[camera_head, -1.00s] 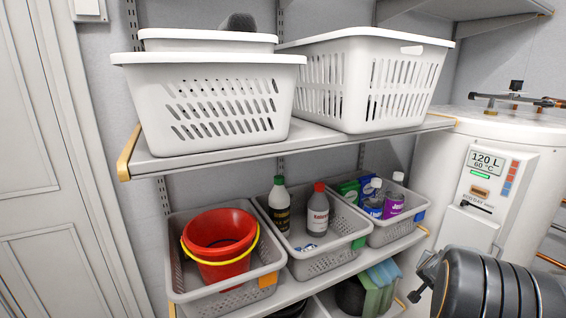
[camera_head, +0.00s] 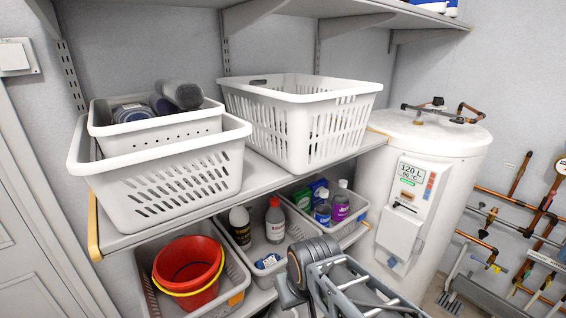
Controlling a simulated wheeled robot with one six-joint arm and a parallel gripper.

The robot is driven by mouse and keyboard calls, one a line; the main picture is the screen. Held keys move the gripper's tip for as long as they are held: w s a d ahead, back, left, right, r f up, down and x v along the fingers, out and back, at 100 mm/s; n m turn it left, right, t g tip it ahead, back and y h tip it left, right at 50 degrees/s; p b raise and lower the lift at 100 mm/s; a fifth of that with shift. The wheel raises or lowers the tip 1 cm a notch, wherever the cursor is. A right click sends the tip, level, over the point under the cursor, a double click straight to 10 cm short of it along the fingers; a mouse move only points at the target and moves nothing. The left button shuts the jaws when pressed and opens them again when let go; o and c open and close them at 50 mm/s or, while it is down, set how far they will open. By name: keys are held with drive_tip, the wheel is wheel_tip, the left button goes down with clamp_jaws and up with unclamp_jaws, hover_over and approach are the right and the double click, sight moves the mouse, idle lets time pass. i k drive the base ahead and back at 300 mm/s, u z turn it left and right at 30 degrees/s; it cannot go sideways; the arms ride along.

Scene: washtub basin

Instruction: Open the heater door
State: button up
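The heater (camera_head: 450,165) is a white upright cylinder at the right, beside the shelves. Its front panel (camera_head: 413,190) shows a "120 L" display and coloured marks. Below the display is a pale door-like cover (camera_head: 398,235), which looks shut. My arm rises from the bottom middle, with a dark rounded joint and grey metal links, in front of the lower shelf and left of the heater. No fingertips can be made out, so the gripper's state does not show.
White laundry baskets (camera_head: 300,128) stand on the upper shelf (camera_head: 262,180). Grey bins below hold a red bucket (camera_head: 188,272) and several bottles (camera_head: 272,220). Copper pipes (camera_head: 505,195) run along the right wall. A little open floor shows right of the heater.

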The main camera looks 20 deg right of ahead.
sight(399, 232)
drive_tip(key=z, duration=1.65)
